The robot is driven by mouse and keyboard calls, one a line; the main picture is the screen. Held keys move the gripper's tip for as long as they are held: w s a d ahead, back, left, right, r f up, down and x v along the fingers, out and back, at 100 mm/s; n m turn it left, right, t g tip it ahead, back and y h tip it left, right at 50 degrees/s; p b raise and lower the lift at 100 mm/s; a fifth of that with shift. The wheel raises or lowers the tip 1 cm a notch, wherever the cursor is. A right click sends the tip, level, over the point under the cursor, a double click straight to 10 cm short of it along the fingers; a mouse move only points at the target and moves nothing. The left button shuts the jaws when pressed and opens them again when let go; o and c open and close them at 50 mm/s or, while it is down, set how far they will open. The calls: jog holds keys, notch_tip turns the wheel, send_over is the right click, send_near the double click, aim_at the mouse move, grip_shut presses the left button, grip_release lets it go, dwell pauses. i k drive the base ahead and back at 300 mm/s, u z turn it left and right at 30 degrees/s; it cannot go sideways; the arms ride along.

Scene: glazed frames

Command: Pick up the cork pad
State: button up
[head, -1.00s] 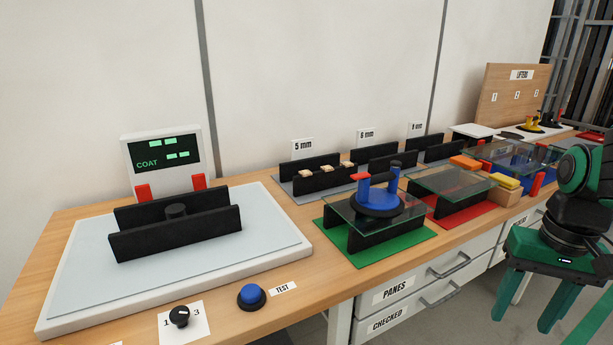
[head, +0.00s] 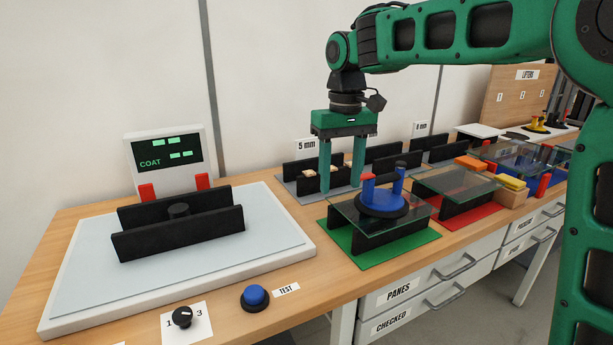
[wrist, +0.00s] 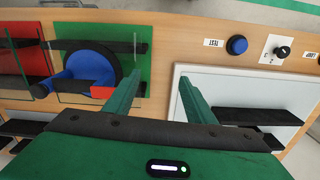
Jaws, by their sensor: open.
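Small tan pads that look like cork (head: 309,174) sit on the dark rails of the rack labelled 5 mm. My gripper's fingers partly hide this row in the head view. My gripper (head: 341,190) hangs fingers down in front of that rack, open and empty. In the wrist view my gripper (wrist: 160,78) has its fingertips apart over wood between the green mat and the white tester. No cork pad can be made out in the wrist view.
A blue suction lifter (head: 382,202) sits on a glass pane over the green mat (head: 340,240), right beside my gripper. The white COAT tester (head: 80,290) with black rails is at left. A red mat (head: 478,216) with another pane lies to the right.

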aim_at(309, 172)
jog(key=u, duration=0.05)
jog(key=i, duration=0.95)
jog(key=z, duration=0.1)
